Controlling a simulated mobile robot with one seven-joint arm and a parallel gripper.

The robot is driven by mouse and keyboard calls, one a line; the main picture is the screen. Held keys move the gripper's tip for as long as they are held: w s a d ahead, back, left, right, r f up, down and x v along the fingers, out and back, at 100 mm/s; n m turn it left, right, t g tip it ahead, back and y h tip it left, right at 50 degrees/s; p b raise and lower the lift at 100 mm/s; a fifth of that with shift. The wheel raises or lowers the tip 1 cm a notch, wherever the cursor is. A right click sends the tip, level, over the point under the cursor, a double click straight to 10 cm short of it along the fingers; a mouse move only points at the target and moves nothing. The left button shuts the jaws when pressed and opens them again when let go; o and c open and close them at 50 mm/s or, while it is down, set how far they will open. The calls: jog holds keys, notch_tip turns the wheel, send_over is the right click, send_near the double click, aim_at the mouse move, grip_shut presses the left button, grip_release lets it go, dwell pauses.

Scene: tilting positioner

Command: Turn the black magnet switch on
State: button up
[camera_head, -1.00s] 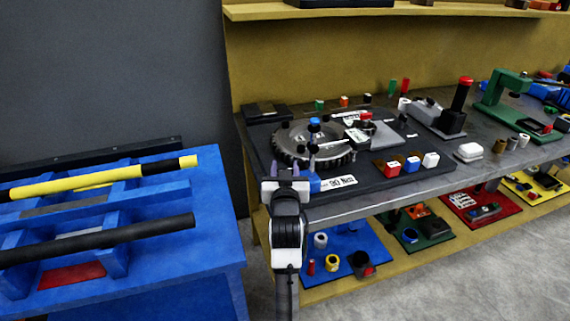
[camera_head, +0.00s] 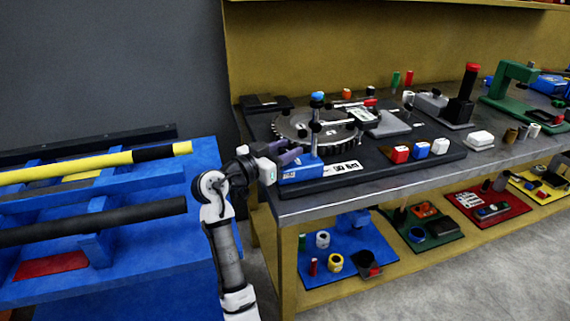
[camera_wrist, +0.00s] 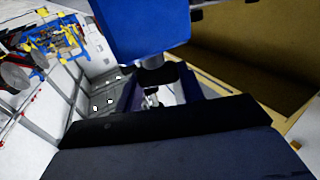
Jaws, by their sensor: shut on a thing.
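A blue magnetic base (camera_head: 302,174) sits at the front left of the dark plate (camera_head: 345,182). It carries an upright post with a blue top knob (camera_head: 317,97). My gripper (camera_head: 294,154) reaches in from the left and its dark fingers are at the base's left side. In the wrist view the blue base (camera_wrist: 145,28) fills the upper middle. The black magnet switch (camera_wrist: 155,75) shows just below it, between my fingers (camera_wrist: 160,88). My gripper is shut on this switch. In the head view my fingers hide the switch, and its turn angle cannot be told.
A toothed grey disc (camera_head: 290,127) lies behind the base. Red, blue and white blocks (camera_head: 421,150) stand to the right on the plate. A blue stand with bars (camera_head: 130,220) is close at left. The bench edge (camera_head: 370,196) runs below my gripper.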

aim_at(286, 149)
jog(key=m+g+h+b, duration=0.1)
jog(key=m+g+h, duration=0.1)
jog(key=g, duration=0.1)
jog(key=m+g+h+b, duration=0.1)
jog(key=m+g+b, duration=0.1)
jog(key=g, duration=0.1)
jog(key=shift+f+m+h+b, duration=0.1)
jog(key=shift+m+h+b, duration=0.2)
jog(key=shift+m+h, duration=0.1)
jog(key=shift+d+g, duration=0.1)
jog(key=shift+g, duration=0.4)
jog(key=o, duration=1)
notch_tip(286, 149, up, 20)
jog(key=b, duration=0.1)
